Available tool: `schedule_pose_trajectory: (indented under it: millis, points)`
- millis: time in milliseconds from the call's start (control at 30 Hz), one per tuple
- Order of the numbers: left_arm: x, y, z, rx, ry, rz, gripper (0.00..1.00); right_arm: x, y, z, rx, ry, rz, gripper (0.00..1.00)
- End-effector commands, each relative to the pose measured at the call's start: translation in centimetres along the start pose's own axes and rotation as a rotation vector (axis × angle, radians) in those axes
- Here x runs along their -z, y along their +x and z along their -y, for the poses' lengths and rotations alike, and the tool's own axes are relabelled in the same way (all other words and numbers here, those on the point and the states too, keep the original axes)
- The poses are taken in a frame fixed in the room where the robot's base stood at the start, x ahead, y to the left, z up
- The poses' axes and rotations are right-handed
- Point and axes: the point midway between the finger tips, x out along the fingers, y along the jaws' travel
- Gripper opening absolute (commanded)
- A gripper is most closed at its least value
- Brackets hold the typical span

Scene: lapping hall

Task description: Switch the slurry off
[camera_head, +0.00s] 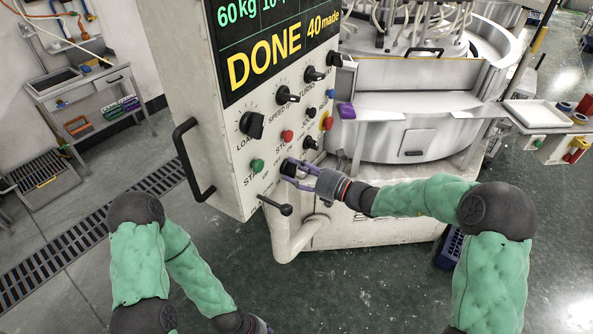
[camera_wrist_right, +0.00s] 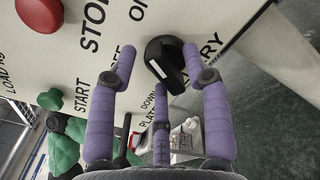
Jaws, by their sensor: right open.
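The slurry knob (camera_wrist_right: 168,58) is a black rotary switch with a white mark on its bar, on the cream panel in the right wrist view. The word SLURRY is partly covered beside it, and ON and a partly hidden OFF are printed near it. I cannot tell which word the mark points at. My right gripper (camera_wrist_right: 158,62) is open, its purple fingers spread around the knob; contact is unclear. In the head view my right gripper (camera_head: 297,173) is at the panel's lower right, partly covering the knob. My left gripper (camera_head: 260,326) is at the bottom edge, mostly cut off.
The control panel (camera_head: 222,150) carries a green start button (camera_head: 257,166), a red stop button (camera_head: 287,136), several black knobs, a black side handle (camera_head: 190,160) and a ball-ended lever (camera_head: 275,205) below. A white tray (camera_head: 540,113) stands at right.

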Motion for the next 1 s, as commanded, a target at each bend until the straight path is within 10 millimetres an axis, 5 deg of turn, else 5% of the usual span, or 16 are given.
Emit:
schedule_pose_trajectory:
  millis: [267, 433, 1000]
  points:
    - [0.0, 0.0, 0.0, 0.0, 0.0, 0.0, 0.4, 0.0, 0.1, 0.0, 0.001, 0.0, 0.0, 0.46]
    - [0.0, 0.0, 0.0, 0.0, 0.0, 0.0, 0.4, 0.0, 0.1, 0.0, 0.001, 0.0, 0.0, 0.0]
    - [0.1, 1.4, 0.5, 0.0, 0.0, 0.0, 0.4, 0.2, 0.1, 0.1, 0.001, -0.128, 0.001, 0.0]
